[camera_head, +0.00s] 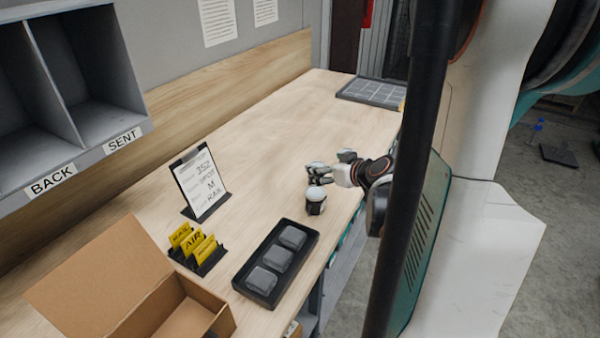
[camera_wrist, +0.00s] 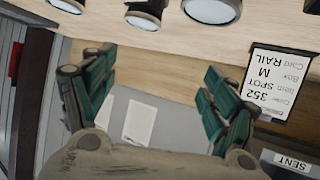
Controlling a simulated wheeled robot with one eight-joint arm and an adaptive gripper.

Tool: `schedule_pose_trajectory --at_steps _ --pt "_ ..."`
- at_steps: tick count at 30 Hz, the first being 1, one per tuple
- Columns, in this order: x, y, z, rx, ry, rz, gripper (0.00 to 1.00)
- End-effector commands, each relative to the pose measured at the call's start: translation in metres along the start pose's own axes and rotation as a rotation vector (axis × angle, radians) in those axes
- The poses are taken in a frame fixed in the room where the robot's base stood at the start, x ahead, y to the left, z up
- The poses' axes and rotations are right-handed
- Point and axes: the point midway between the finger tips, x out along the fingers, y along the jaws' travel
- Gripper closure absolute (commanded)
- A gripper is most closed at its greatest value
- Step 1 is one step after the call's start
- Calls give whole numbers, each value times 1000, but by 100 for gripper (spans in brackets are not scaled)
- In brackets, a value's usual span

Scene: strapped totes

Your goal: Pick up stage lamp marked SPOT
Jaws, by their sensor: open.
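Several small dark lamps with pale round faces stand on the wooden bench. The nearest lamp (camera_head: 315,204) stands just in front of my gripper (camera_head: 326,171) in the head view; another (camera_head: 347,155) shows behind it. The wrist view is upside down and shows three lamps along its top edge, a large one (camera_wrist: 212,10), a middle one (camera_wrist: 145,13) and a small one (camera_wrist: 68,5). My gripper (camera_wrist: 158,90) is open and empty, with its fingers apart from the lamps. No SPOT marking is readable on any lamp.
An order card (camera_head: 201,183) reads 352, SPOT, M, RAIL. A black tray (camera_head: 242,284) with grey blocks, yellow tags (camera_head: 194,243) and an open cardboard box (camera_head: 150,302) stand at the front. Cubbies marked BACK and SENT (camera_head: 122,140) are left. A grey grid tray (camera_head: 372,92) lies far back.

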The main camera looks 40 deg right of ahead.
Motion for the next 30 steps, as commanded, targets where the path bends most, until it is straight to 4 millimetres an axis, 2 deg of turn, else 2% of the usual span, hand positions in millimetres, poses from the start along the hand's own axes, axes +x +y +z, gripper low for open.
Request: schedule_pose_trajectory --at_steps 1,3,8,21,30 --pt "-4 15 10 22 -4 13 21" --pt "-8 27 18 44 -7 20 21" --pt "-9 39 27 66 -10 27 21" --pt "63 42 29 66 -10 26 21" --pt "80 42 28 67 -10 26 21"
